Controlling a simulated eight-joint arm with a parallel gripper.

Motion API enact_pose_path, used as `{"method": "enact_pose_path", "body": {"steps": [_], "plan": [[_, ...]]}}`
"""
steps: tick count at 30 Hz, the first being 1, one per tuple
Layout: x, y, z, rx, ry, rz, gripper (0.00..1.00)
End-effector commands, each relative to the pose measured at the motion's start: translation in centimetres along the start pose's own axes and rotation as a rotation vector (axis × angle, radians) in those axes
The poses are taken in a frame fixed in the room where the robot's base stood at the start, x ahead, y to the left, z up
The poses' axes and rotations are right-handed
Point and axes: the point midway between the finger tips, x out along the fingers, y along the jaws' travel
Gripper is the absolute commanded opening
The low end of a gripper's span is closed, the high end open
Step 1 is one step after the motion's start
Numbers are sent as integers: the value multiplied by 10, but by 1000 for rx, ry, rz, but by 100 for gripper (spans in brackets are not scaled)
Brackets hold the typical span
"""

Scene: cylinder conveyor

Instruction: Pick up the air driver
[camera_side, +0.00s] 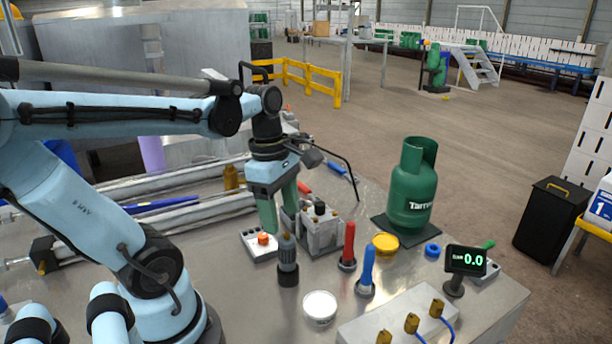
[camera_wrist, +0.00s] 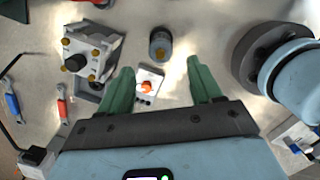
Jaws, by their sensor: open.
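What looks like the air driver, a dark grey upright cylinder with a narrower top and a small orange-brown tip (camera_side: 288,262), stands on the metal table. In the wrist view it appears as a round grey shape (camera_wrist: 160,47) just beyond the fingertips, roughly centred between them. My gripper (camera_side: 279,216) hangs above the table behind the driver, with its green fingers pointing down. In the wrist view the fingers (camera_wrist: 161,66) are spread wide with nothing held between them. The driver stands apart from both fingers.
A white box with an orange button (camera_side: 263,239) lies below my fingers. A metal block with a black knob (camera_side: 320,228) stands close to the right. Red (camera_side: 348,248) and blue (camera_side: 367,268) handled tools, a white round lid (camera_side: 320,306) and a green gas cylinder (camera_side: 411,190) are nearby.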

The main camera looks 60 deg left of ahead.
Motion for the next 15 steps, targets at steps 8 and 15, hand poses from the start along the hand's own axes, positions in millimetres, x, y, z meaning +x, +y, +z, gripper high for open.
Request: {"method": "enact_pose_path", "body": {"steps": [8, 15], "plan": [[33, 1, 0, 4, 0, 2, 64], [43, 0, 0, 4, 0, 2, 64]]}}
